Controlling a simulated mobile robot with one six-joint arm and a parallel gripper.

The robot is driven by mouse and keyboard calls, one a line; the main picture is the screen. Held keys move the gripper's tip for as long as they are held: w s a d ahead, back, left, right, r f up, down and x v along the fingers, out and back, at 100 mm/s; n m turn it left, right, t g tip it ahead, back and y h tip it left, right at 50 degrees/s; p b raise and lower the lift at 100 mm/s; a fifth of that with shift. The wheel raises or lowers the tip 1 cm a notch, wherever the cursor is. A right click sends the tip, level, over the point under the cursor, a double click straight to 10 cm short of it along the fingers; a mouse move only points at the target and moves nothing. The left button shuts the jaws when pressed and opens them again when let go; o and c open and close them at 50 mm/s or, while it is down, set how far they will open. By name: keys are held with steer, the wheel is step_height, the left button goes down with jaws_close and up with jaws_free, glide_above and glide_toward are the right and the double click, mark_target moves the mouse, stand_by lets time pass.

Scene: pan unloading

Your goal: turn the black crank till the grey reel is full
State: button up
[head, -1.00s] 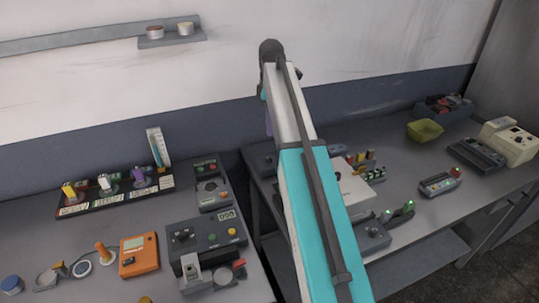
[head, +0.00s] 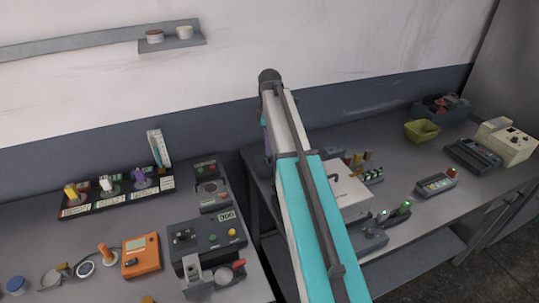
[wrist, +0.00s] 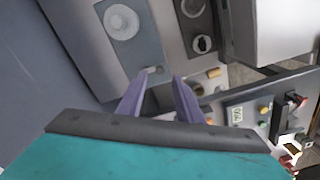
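My gripper (wrist: 159,76) shows in the wrist view as two purple fingers, apart and with no held object visible between them. Ahead of the fingertips is a grey panel with a pale round disc (wrist: 121,21), which may be the grey reel. A small light knob (wrist: 157,69) lies close by the left fingertip; I cannot tell if they touch. I cannot pick out the black crank for certain. In the head view my own arm hides most of the gripper.
The left bench holds an orange meter (head: 141,257), a dark control box (head: 207,245) and a rack of coloured handles. The right bench holds a pale box (head: 345,192), a yellow-green bin (head: 421,131) and a cream machine (head: 505,142). A gap separates the benches.

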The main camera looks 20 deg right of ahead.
mark_target(270, 158)
steer(key=shift+f+p, duration=0.85)
steer(key=shift+f, duration=2.1)
jaws_close()
